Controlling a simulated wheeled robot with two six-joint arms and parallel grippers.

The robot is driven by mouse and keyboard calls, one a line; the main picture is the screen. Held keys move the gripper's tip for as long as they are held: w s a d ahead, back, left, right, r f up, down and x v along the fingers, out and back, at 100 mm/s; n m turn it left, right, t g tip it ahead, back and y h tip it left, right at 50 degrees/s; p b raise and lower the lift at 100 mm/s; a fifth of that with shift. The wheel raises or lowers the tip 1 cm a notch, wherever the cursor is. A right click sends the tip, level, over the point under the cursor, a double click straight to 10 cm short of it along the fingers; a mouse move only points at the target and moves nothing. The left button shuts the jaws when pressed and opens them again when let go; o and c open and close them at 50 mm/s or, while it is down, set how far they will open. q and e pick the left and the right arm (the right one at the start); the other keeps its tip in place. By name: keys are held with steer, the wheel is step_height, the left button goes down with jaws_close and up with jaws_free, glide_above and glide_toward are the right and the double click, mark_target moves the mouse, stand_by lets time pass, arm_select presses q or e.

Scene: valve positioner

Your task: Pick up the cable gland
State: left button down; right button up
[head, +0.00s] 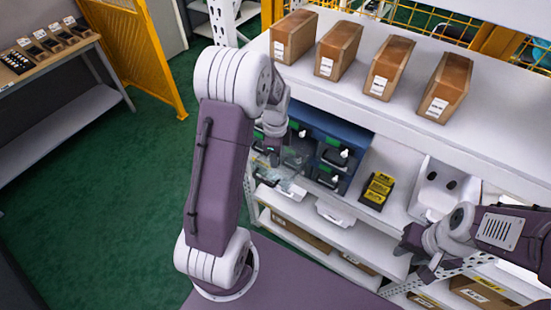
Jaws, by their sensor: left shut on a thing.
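My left gripper (273,155) is in front of the blue drawer unit, partly hidden behind my own arm. It is shut on a clear, bag-like item (292,189) that hangs just below its fingers. I cannot make out a cable gland by itself; whether one is inside the clear item is too small to tell. My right gripper (424,264) is at the lower right, in front of the shelf and below the white bin, pointing left and down. Its fingers are dark and small, and I see nothing clear between them.
The blue drawer unit (347,141) has several dark bins. Beside it are a black and yellow item (377,189) and a white bin (433,194) with two dark round parts. Several brown boxes (389,68) stand on the upper shelf (335,92), which overhangs the drawers. Green floor lies open at left.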

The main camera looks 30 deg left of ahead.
arm_select(q)
steer(key=shift+w+r, duration=0.1)
steer(key=shift+r, duration=0.3)
step_height(320, 180, up, 3)
steer(key=shift+b, duration=0.65)
steer(key=s+d+r+b, duration=0.2)
steer(key=d+r, duration=0.5)
steer(key=d, duration=0.4)
steer(key=shift+s, duration=0.65)
